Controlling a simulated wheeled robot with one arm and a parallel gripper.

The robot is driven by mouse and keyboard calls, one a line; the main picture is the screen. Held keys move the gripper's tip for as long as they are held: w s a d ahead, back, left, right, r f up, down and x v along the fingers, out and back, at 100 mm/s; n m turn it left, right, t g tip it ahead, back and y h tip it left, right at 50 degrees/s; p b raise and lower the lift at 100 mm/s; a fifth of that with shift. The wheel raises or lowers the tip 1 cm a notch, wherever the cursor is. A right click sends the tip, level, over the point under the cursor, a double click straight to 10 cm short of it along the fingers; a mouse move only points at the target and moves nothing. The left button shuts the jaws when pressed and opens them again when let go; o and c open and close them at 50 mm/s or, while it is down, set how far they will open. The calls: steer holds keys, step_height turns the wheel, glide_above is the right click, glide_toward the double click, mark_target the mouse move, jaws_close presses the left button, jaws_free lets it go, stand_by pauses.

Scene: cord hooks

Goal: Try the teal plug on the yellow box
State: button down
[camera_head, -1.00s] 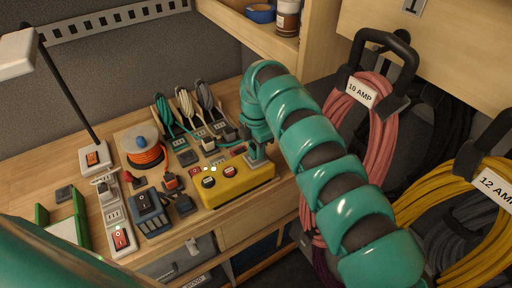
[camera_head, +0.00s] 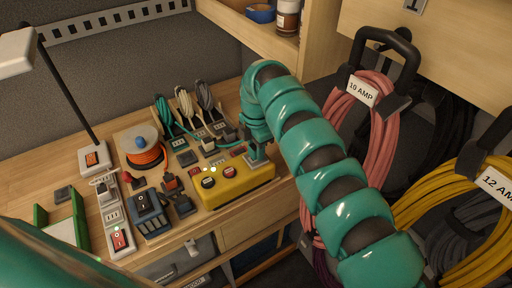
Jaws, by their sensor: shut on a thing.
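My gripper (camera_head: 257,163) points down at the right end of the box top and is shut on the teal plug. The plug is mostly hidden by the gripper, and I cannot tell whether it is seated in the box. The teal cord (camera_head: 165,112) hangs bundled at the back left, and a teal length runs across toward my gripper.
White and grey cord bundles (camera_head: 188,108) stand beside the teal one above outlets. An orange cord reel (camera_head: 148,158), a power strip (camera_head: 116,217), a dark blue device (camera_head: 148,213) and several small adapters crowd the left. Pink cord (camera_head: 376,135) and yellow cord (camera_head: 425,205) hang at right.

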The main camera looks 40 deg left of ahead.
steer(key=shift+f+b, duration=0.35)
steer(key=shift+f, duration=0.3)
steer(key=c, duration=0.9)
jaws_free()
steer(key=shift+r+b, duration=1.05)
steer(key=shift+r, duration=2.75)
